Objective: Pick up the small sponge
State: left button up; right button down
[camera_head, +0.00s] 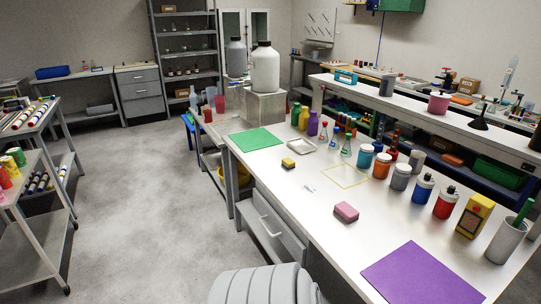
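Two sponge-like blocks lie on the white lab table (300,205). A pink block with a darker side (346,211) lies nearer, around the middle of the table, and looks larger. I cannot tell for sure which one is the small sponge. Both lie apart from other things. Neither of my grippers is in view.
A green mat (256,139), white dish (302,145) and yellow square outline (344,175) lie around the yellow block. Several bottles and jars line the table's back edge. A purple mat (420,275) covers the near end. Grey floor (150,190) is open at left.

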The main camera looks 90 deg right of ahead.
aim_at(287, 163)
jog(key=z, duration=1.8)
jog(key=i, duration=2.65)
jog(key=z, duration=3.1)
jog(key=i, duration=0.6)
jog(key=z, duration=0.1)
